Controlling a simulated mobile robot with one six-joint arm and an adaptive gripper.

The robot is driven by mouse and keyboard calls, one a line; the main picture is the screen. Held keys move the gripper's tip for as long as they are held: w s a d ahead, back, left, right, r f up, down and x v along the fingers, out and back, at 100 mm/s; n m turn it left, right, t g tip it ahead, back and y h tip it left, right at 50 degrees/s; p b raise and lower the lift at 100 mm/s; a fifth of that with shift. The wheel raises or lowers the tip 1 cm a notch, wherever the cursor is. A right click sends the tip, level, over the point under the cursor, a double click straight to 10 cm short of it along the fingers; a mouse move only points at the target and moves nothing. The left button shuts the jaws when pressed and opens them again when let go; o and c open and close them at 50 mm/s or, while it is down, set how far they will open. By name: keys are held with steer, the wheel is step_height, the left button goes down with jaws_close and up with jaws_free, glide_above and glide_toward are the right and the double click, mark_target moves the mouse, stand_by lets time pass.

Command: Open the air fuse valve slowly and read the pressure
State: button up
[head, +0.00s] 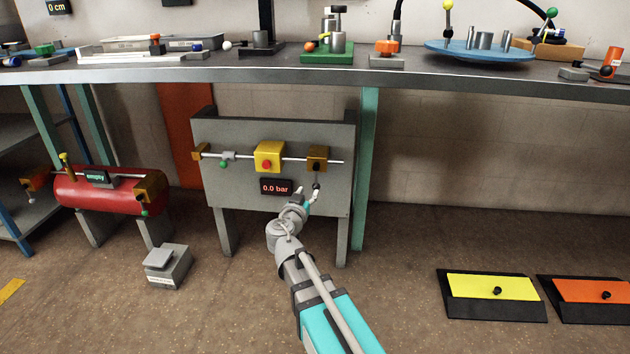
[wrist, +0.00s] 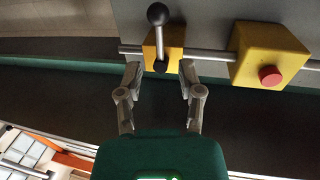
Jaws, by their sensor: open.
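A grey panel (head: 225,190) on legs carries a thin metal pipe. At the pipe's right end is a small ochre valve block (head: 317,153) with a lever ending in a black ball. The block (wrist: 150,50) and the black ball (wrist: 157,14) also show in the wrist view. A dark display (head: 276,187) below the pipe reads 0.0 bar. My gripper (head: 308,192) is just in front of the lever, below the block. In the wrist view my gripper (wrist: 160,70) is open, its fingers either side of the lever's lower end; contact cannot be told.
A yellow box with a red button (head: 267,157) sits beside the block on the pipe. Left of it is a green-knobbed valve (head: 224,164). A red tank (head: 108,193) and grey pedestal (head: 167,266) stand left. A workbench (head: 330,74) overhangs the panel.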

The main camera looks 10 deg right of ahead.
mark_target(316, 181)
steer(key=x, duration=0.8)
jaws_close()
stand_by(0.4)
